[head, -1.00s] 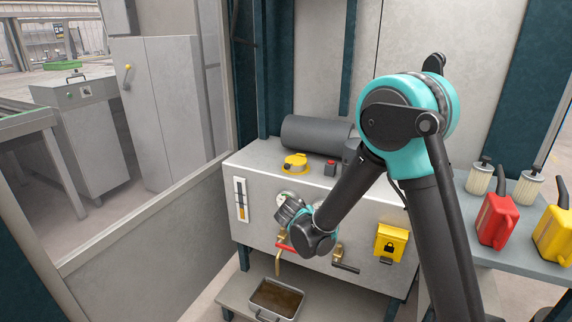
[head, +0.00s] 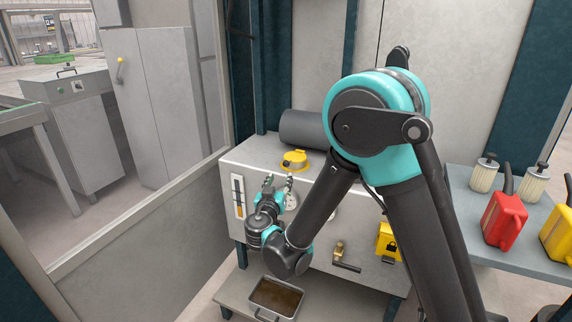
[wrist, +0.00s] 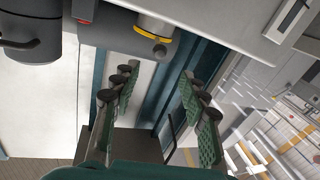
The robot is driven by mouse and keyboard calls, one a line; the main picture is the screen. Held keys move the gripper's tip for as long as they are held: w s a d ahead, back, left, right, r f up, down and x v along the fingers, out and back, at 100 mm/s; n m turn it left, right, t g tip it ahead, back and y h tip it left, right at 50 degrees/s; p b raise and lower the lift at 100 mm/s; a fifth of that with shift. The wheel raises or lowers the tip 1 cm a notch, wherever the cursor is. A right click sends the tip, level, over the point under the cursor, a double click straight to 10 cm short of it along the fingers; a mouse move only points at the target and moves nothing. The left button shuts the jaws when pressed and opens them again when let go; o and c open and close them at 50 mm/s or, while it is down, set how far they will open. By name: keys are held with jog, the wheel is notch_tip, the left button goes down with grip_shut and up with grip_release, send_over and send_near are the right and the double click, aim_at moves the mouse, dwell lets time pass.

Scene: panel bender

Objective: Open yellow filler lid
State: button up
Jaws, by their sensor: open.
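The yellow filler lid (head: 294,159) sits on the top of the grey tank (head: 240,158), near its front left. It looks shut down on its neck. In the wrist view a yellow rim on a short pale neck, likely the filler lid (wrist: 153,36), is at the top centre, beyond my fingertips. My gripper (head: 279,181) is at the tank's front, a little below and in front of the lid, fingers pointing up. In the wrist view my gripper (wrist: 160,80) shows its two green-padded fingers wide apart with nothing between them.
A dark grey cylinder (head: 303,127) lies behind the lid. A gauge (head: 291,201) is close to my gripper. A level glass (head: 239,196), a brass valve (head: 340,250) and a yellow lock box (head: 387,242) are on the tank's front. A drip tray (head: 256,298) stands below.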

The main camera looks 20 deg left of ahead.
aim_at(285, 165)
jog(key=w, duration=0.4)
jog(key=w+a, duration=0.1)
jog(key=w, duration=0.2)
jog(key=w+a, duration=0.1)
jog(key=w, duration=0.3)
jog(key=shift+w, duration=0.35)
jog(key=shift+c, duration=0.5)
grip_shut()
